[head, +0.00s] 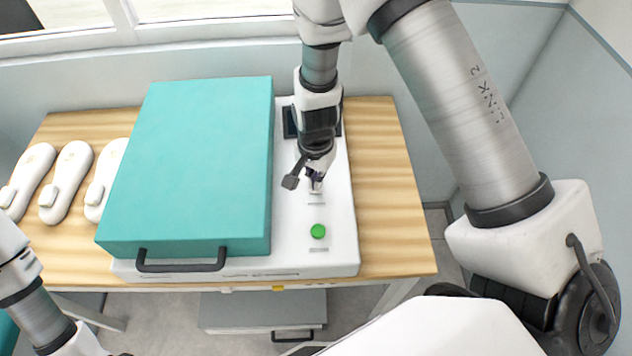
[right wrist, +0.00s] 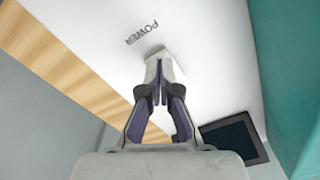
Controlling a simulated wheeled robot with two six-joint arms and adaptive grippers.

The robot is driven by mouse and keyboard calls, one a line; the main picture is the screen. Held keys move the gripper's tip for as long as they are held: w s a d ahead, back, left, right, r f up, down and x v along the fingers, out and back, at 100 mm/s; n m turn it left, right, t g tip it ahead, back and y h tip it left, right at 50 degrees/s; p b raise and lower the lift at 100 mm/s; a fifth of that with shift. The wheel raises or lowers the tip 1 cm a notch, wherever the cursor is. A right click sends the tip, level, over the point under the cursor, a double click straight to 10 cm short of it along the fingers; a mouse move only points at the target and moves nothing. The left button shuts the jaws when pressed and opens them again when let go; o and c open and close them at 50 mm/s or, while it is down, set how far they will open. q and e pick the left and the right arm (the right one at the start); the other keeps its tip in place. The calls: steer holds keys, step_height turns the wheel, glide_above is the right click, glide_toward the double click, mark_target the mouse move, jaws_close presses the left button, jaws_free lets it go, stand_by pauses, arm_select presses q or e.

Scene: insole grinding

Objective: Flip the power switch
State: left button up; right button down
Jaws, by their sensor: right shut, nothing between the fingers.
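The white machine (head: 335,225) stands on the wooden table. My right gripper (head: 315,181) points down at its top panel, above the green button. In the right wrist view the gripper (right wrist: 160,88) is shut and empty, its fingertips together at a small white power switch (right wrist: 153,53). The printed POWER label (right wrist: 141,32) lies just beyond the switch. The tips hide part of the switch, and I cannot tell whether they touch it or which way it is tilted. My left arm enters at the lower left of the head view; its gripper is out of view.
A teal lid (head: 195,165) with a black handle (head: 180,266) covers the machine's left side. A green button (head: 318,231) sits nearer the front. A dark screen (right wrist: 235,141) is behind my gripper. Several white insoles (head: 68,180) lie at left. The table's right side (head: 385,190) is clear.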

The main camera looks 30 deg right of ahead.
steer(key=shift+f+b, duration=0.3)
steer(key=shift+f, duration=0.2)
step_height(320, 180, up, 7)
steer(key=p, duration=0.7)
stand_by(0.6)
